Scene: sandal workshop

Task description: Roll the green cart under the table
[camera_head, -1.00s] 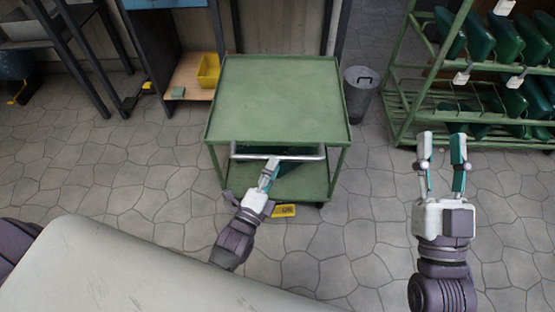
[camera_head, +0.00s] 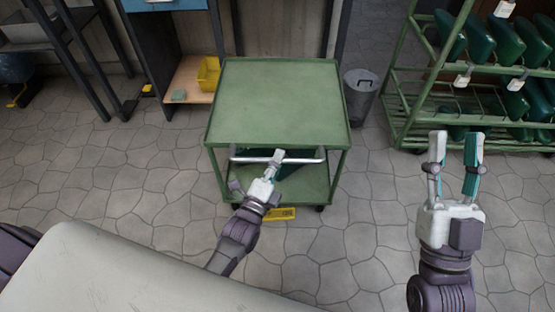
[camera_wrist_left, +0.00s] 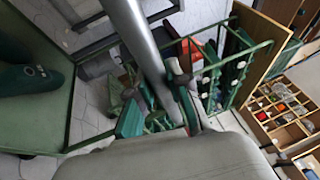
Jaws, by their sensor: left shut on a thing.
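The green cart (camera_head: 285,102) stands upright in the middle of the head view, with a flat bare top and a lower shelf. A pale metal handle bar (camera_head: 305,160) runs along its near side. My left gripper (camera_head: 277,157) is shut on this handle. In the left wrist view the handle (camera_wrist_left: 138,35) passes as a thick grey bar between the fingers of my left gripper (camera_wrist_left: 160,103). Dark green items lie on the lower shelf, partly hidden by the handle and gripper. My right gripper (camera_head: 457,138) is open and empty, to the right of the cart.
Dark upright posts (camera_head: 345,30) stand behind the cart; the table's top is not in view. A grey bin (camera_head: 359,95) is close to the cart's right. A green rack (camera_head: 405,105) holds green sandals at right. A yellow bin (camera_head: 208,73) sits on a wooden shelf at left.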

